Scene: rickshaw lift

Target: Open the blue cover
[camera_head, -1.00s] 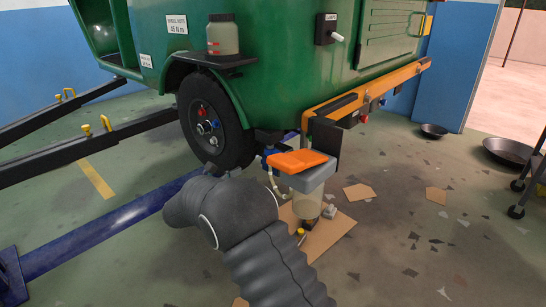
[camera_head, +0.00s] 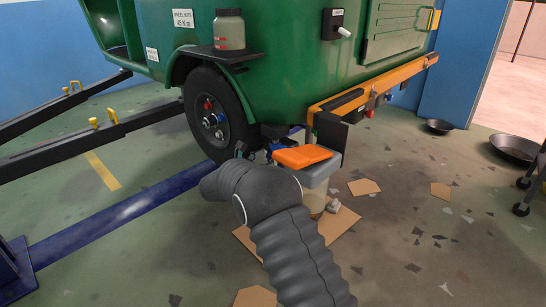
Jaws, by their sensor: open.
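A small blue part (camera_head: 275,146), which looks like the blue cover, shows beside the wheel, under the green rickshaw body. It is just left of the orange lid, partly hidden, and I cannot tell its exact shape. My grey-sleeved arm reaches up from the bottom and bends left, hiding most of my gripper. Only a small dark tip of my gripper (camera_head: 240,149) shows past the arm, close to the wheel and left of the blue part. It appears open, and nothing is seen held in it. Whether it touches the blue part cannot be seen.
The wheel (camera_head: 216,114) stands close behind my gripper. An orange lid (camera_head: 302,156) on a grey-topped container is just right of it. A dark blue floor beam (camera_head: 125,212) runs at left. Cardboard pieces lie on the floor, with black pans (camera_head: 515,149) at right.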

